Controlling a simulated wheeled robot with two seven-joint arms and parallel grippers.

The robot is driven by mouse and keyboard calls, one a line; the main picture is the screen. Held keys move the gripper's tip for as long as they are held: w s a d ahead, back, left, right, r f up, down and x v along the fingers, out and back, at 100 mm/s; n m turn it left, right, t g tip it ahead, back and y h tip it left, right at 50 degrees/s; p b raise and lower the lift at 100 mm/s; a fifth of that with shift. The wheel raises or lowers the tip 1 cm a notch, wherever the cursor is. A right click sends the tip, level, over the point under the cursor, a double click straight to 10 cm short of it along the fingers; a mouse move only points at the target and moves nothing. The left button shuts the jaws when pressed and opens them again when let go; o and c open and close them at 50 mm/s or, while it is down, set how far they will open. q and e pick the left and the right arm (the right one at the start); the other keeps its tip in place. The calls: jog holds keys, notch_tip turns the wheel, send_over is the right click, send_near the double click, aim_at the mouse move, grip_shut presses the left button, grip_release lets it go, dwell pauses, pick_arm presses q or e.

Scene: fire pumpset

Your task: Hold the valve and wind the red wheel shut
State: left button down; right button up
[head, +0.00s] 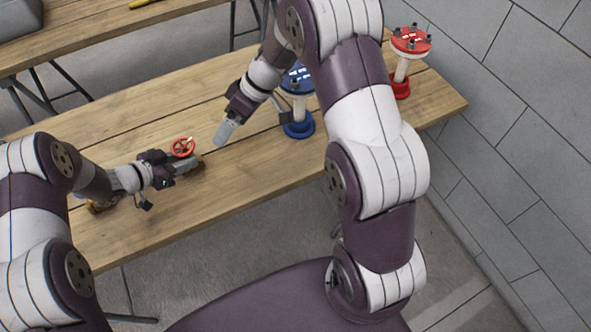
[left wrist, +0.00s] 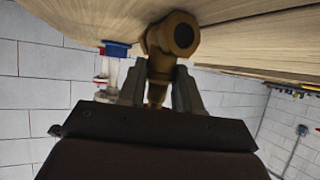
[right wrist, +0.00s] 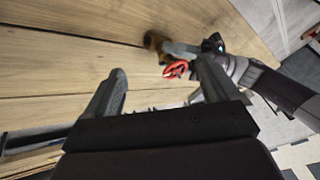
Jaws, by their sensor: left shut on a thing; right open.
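The valve has a brass body (left wrist: 172,38) and a red wheel (head: 183,147). It is at the table's front part in the head view. My left gripper (head: 184,163) is shut on the valve body, one finger on each side of it in the left wrist view. The red wheel also shows in the right wrist view (right wrist: 177,69), beside the left gripper's fingers. My right gripper (head: 226,132) is open and empty, to the right of the wheel and apart from it. In the right wrist view its fingers are spread wide, with the wheel nearer the right finger.
The valve is on a long wooden table (head: 240,180). A blue-based stand (head: 299,126) and a red-topped stand (head: 411,42) are at the right. A brown piece (head: 98,207) lies partly hidden under my left arm. A second table (head: 90,40) is behind; a block wall (head: 520,100) bounds the right.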

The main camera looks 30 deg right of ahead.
jog(key=s+d+r+m+h, duration=0.1)
jog(key=s+d+m+h, duration=0.2)
jog(key=s, duration=0.6)
jog(key=s+d+r+m+h, duration=0.1)
jog(key=s+d+m+h, duration=0.2)
jog(key=s, duration=0.7)
jog(key=shift+r+m+h+p, duration=0.15)
jog(key=shift+m+h+p, duration=0.15)
jog(key=shift+m, duration=0.6)
jog(key=shift+d, duration=0.1)
